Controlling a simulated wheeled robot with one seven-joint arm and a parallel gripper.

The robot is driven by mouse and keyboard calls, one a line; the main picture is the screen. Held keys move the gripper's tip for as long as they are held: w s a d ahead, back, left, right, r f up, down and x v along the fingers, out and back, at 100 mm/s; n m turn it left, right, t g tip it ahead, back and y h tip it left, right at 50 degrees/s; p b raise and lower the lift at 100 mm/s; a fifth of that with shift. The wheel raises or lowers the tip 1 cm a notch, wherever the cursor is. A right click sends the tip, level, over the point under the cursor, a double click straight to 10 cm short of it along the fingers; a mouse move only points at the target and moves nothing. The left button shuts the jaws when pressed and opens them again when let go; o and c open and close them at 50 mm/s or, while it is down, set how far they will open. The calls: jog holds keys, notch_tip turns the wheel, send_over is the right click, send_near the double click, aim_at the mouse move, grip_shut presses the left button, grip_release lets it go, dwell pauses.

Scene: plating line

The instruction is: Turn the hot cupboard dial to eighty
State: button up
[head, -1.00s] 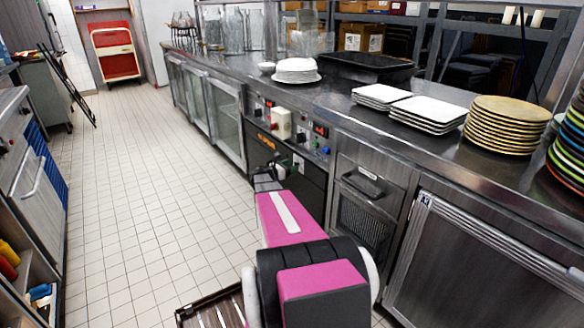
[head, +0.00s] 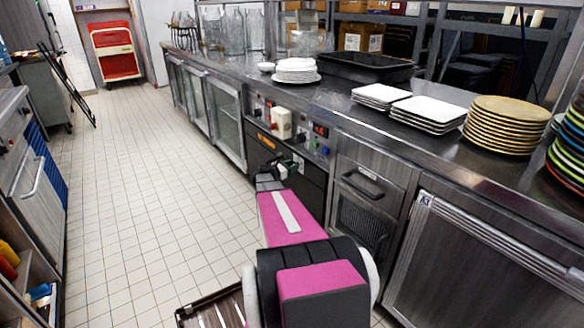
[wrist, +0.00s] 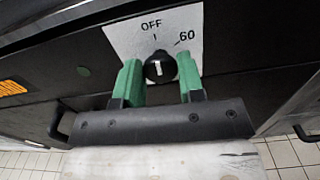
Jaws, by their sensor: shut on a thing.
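The dial (wrist: 160,67) is a round black knob with a white pointer line, on a white plate (wrist: 121,38) marked OFF at the top and 60 at the upper right. The pointer stands close to upright, near the OFF tick; the 80 mark is not in view. My gripper (wrist: 160,78) has its green fingers on either side of the knob and is shut on it. In the head view my gripper (head: 283,168) is at the black hot cupboard front (head: 312,187), and the knob is too small and covered to make out.
Above the cupboard is a control panel with a pale box (head: 281,123) and coloured buttons. The steel counter (head: 335,100) overhead holds plate stacks (head: 505,124) and a black tray (head: 366,67). Tiled floor (head: 150,190) to the left is clear.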

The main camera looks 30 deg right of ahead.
jog(key=m, duration=2.3)
jog(key=shift+s+f, duration=0.2)
jog(key=shift+f, duration=0.05)
jog(key=shift+m, duration=0.4)
jog(key=o, duration=0.9)
jog(key=shift+a, duration=0.1)
jog(key=a, duration=1)
jog(key=shift+s+a, duration=0.35)
jog(key=shift+s, duration=0.05)
